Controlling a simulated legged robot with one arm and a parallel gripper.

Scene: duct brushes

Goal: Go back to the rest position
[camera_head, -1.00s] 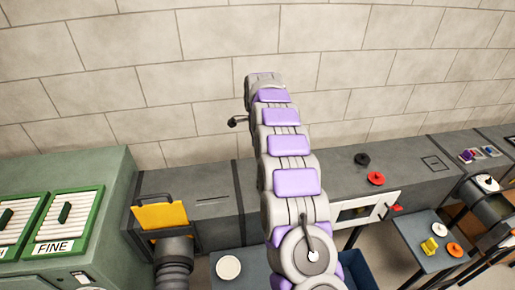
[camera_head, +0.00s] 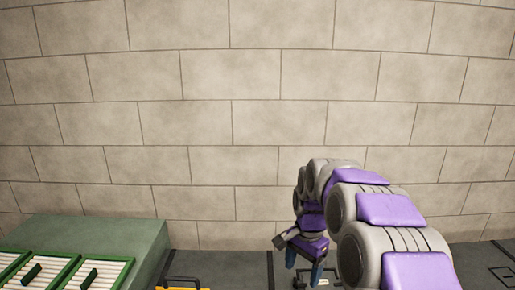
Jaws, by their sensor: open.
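My purple and grey arm reaches from the lower right of the head view and bends down near the middle. My gripper (camera_head: 305,279) hangs at its end near the bottom edge, pointing down, with its two dark fingers apart. I see nothing held between them. The lower part of the gripper is close to the picture edge, so its exact height over the grey bench cannot be told.
A green cabinet (camera_head: 110,236) with green-framed filter panels (camera_head: 92,272) stands at lower left. A grey bench (camera_head: 222,266) runs along the bottom, with part of a yellow piece (camera_head: 184,288) in a dark frame. The block wall (camera_head: 230,90) behind is bare.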

